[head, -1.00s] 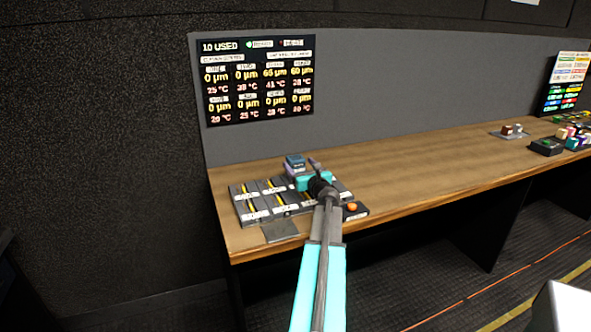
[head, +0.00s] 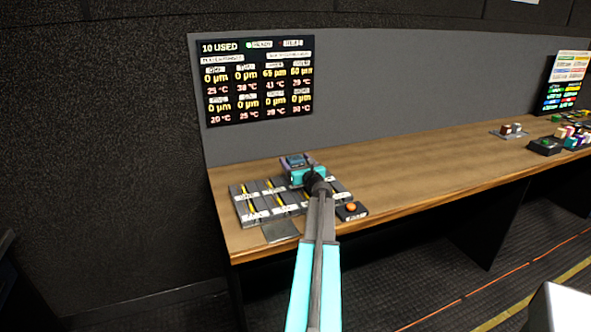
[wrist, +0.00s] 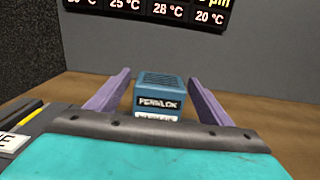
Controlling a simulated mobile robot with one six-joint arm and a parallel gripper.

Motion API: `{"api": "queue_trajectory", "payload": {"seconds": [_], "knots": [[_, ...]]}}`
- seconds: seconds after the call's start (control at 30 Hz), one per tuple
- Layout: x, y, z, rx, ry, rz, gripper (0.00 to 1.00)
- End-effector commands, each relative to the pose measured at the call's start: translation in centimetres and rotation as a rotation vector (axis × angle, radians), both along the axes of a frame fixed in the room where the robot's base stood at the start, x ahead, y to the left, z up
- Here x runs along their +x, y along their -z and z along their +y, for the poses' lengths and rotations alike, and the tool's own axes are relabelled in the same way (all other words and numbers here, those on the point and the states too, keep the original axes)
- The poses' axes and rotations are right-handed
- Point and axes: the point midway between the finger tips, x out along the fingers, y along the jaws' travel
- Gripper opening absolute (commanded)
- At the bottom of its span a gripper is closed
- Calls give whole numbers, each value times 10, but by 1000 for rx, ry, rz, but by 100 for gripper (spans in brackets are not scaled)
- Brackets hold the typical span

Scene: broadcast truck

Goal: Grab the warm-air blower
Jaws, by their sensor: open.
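The warm-air blower appears to be the small blue-grey box (wrist: 158,92) with a dark label, standing on the wooden desk behind the slotted panel. In the head view the blower (head: 296,161) is partly hidden by my gripper. My gripper (wrist: 157,97) is open, with one purple finger on each side of the box. Gaps show between the box and both fingers, so it is not gripped. In the head view my gripper (head: 298,166) is at the back edge of the panel. The lower part of the box is hidden by the gripper body.
A dark slotted panel (head: 258,199) with yellow strips and white labels lies in front. An orange button box (head: 351,209) is to its right. A readout screen (head: 258,80) hangs on the partition behind. The desk (head: 420,168) is clear to the right; small items stand at its far end.

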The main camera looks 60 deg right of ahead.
Motion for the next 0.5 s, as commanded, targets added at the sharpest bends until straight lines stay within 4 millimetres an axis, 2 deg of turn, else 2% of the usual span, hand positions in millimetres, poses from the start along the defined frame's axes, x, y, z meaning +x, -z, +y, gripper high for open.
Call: {"api": "queue_trajectory", "payload": {"seconds": [0.33, 0.5], "knots": [[0, 0, 0, 0, 0, 0, 73], [0, 0, 0, 0, 0, 0, 45]]}}
